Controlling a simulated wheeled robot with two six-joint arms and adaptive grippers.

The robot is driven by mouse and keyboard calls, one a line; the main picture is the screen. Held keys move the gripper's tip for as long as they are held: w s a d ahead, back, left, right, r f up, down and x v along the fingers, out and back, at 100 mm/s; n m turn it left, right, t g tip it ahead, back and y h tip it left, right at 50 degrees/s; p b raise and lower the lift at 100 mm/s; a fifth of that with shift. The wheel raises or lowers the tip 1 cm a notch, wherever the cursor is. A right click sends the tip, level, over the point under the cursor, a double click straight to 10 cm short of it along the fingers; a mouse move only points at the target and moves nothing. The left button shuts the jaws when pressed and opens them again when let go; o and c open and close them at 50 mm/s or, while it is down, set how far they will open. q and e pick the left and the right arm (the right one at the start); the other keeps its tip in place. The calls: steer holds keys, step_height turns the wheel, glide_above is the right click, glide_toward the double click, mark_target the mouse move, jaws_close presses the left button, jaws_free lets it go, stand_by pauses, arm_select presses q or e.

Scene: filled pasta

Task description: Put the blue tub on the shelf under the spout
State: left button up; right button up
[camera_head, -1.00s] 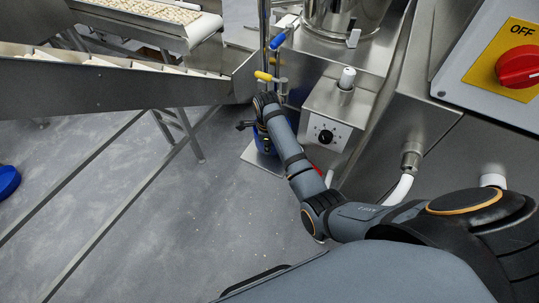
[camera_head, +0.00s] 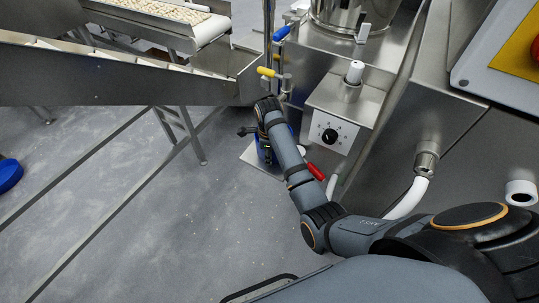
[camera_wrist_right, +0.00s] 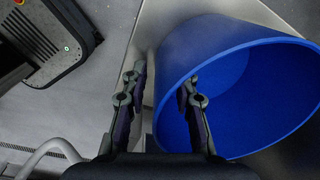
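The blue tub (camera_head: 263,153) is mostly hidden behind my right arm in the head view. It is at a flat metal plate (camera_head: 248,155) low beside the machine, below the yellow-handled valve (camera_head: 267,72). In the right wrist view the tub (camera_wrist_right: 240,70) is large, with its open mouth towards the camera. My right gripper (camera_wrist_right: 160,88) straddles the tub's near wall, one finger outside and one inside. A gap shows between the fingers, and no firm grip is visible. The spout and the tub's contact with the plate cannot be made out. My left gripper is not in view.
A box with a black dial (camera_head: 330,135) and white hoses (camera_head: 410,195) stand close right of my right arm. A sloped metal conveyor (camera_head: 120,80) runs at the left. A blue round object (camera_head: 9,174) is at the far left.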

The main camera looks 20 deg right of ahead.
step_height(320, 180, up, 12)
steer(key=p, duration=0.4)
steer(key=shift+s+a+r, duration=0.15)
steer(key=shift+s+r, duration=0.05)
steer(key=shift+s, duration=0.1)
steer(key=shift+f, duration=0.1)
